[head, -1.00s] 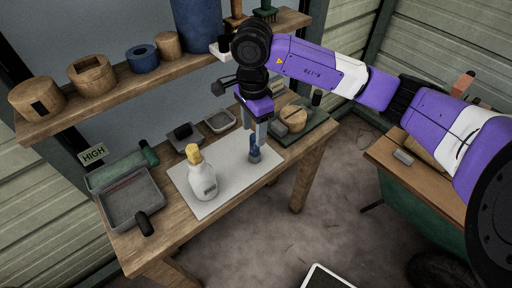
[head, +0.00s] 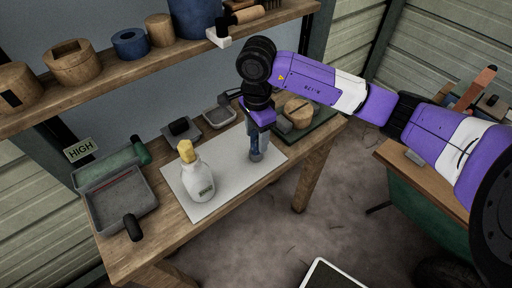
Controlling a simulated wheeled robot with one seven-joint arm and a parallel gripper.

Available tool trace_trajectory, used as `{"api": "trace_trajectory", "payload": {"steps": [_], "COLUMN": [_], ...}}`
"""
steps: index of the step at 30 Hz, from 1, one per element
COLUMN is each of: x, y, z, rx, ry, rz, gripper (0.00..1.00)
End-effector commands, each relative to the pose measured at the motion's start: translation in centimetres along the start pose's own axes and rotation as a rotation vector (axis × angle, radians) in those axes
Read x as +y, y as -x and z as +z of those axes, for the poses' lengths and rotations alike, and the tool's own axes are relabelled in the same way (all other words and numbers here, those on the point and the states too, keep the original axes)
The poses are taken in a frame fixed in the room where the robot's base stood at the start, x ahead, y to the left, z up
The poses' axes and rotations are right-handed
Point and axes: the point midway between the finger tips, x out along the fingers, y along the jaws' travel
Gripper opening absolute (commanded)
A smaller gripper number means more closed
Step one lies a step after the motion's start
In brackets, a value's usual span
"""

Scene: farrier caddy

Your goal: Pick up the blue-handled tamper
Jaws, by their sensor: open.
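The blue-handled tamper (head: 256,153) stands upright on the pale mat (head: 222,199) on the wooden bench, toward the mat's right side. Its grey base shows at the bottom, with a blue part above. My gripper (head: 258,138) is open and points down over the tamper, its fingers at the upper part of the handle. The fingers hide much of the handle. I cannot tell whether they touch it.
A white bottle with a yellow cap (head: 197,180) stands left of the tamper on the mat. A grey tray (head: 122,201) lies at the bench's left end. A round wooden box (head: 298,109) sits behind right. A shelf (head: 130,80) with several containers runs above the bench.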

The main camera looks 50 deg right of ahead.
Motion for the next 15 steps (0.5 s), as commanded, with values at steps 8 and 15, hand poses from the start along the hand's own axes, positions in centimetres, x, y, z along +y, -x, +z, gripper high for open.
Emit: {"api": "trace_trajectory", "payload": {"steps": [8, 15], "x": [0.2, 0.2], "y": [-3.4, -3.9], "z": [0.2, 0.2], "rx": [-0.001, 0.0], "ry": [-0.003, -0.001], "rz": [0.002, 0.001], "gripper": [0.54, 0.54]}}
